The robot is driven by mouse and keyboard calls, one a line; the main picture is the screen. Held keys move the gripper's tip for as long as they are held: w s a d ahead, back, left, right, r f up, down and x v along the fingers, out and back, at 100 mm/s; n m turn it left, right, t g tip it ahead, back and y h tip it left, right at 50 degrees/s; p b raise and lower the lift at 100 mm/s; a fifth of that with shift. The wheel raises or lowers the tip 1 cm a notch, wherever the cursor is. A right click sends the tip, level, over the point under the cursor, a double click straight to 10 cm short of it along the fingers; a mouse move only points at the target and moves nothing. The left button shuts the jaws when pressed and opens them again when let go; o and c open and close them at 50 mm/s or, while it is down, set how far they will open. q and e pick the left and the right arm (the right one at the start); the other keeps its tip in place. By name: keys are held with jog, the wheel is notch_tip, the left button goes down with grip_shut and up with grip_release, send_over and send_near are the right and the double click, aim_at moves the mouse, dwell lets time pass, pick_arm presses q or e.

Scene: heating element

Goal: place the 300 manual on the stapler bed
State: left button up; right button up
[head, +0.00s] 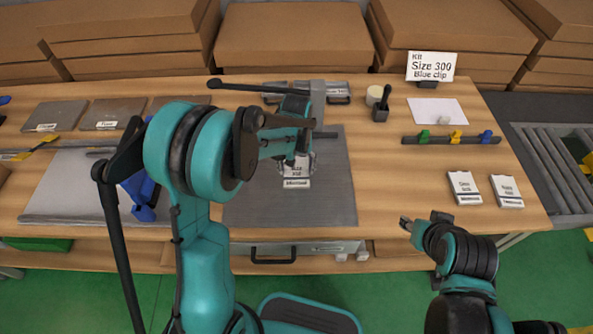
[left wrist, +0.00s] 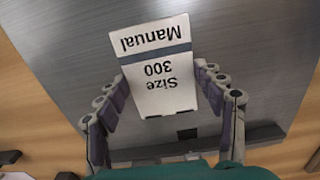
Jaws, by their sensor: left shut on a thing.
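The 300 manual, a white booklet with a grey-blue stripe, shows upside down in the left wrist view (left wrist: 155,65). My left gripper (left wrist: 163,90) is shut on it, with a finger on each side. In the head view the manual (head: 297,183) is over the grey metal bed (head: 320,210) in the middle of the table, partly hidden by my gripper (head: 297,163). I cannot tell whether the manual touches the bed. A stapler-like device (head: 310,92) stands at the bed's back. My right gripper (head: 407,224) is off the table's front edge, too small to read.
Two white manuals (head: 464,187) lie at the table's right. A rack with coloured clips (head: 451,140) and a "Size 300 Blue clip" sign (head: 431,67) are behind them. Grey plates (head: 112,115) lie at the left. Cardboard boxes (head: 290,35) line the back.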

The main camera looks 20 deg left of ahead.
pick_arm(q)
jog(key=shift+f, duration=0.15)
jog(key=shift+f, duration=0.15)
jog(key=o, duration=1.2)
